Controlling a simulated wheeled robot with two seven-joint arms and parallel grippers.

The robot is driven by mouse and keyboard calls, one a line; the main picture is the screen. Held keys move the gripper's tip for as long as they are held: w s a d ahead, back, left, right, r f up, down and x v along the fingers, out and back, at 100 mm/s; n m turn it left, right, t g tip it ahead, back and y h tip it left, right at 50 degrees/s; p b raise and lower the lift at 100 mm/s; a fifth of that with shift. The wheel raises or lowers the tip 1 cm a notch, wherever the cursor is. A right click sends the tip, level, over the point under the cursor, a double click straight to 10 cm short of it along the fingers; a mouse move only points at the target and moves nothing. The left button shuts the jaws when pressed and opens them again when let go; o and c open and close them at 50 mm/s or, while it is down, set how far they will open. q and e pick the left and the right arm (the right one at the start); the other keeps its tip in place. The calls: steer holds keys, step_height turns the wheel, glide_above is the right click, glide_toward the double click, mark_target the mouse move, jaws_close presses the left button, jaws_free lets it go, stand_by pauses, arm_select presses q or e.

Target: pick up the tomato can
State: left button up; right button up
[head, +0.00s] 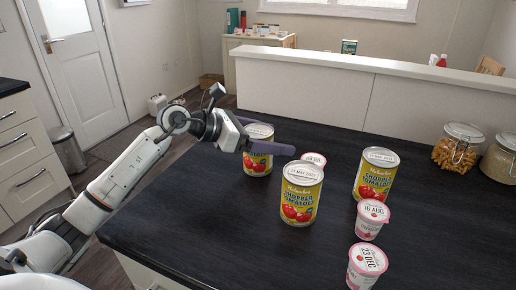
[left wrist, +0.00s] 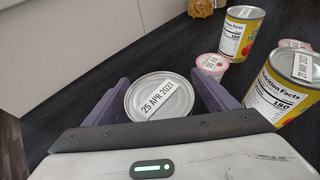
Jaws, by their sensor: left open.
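Three yellow chopped-tomato cans stand upright on the dark counter in the head view: one at the left (head: 257,167), one in front (head: 301,203) and one at the right (head: 374,182). My left gripper (head: 258,136) is open around the left can, one finger on each side. In the left wrist view the open gripper (left wrist: 162,98) has this can's lid (left wrist: 160,97), marked 25 APR 2027, between its fingers. Whether the fingers touch the can I cannot tell. The other cans (left wrist: 241,32) (left wrist: 280,97) stand to the right there. My right gripper is not in view.
Pink-and-white cups stand behind the front can (head: 314,158) and at the right (head: 370,220) (head: 366,266). Glass jars (head: 457,150) (head: 501,160) are at the far right. A raised white ledge (head: 370,66) bounds the counter's back. The counter's front left is clear.

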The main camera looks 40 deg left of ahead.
arm_select(q)
steer(key=shift+c, duration=0.2)
steer(key=c, duration=1.4)
steer(key=shift+r, duration=0.1)
steer(key=shift+c, duration=0.3)
steer(key=shift+r, duration=0.1)
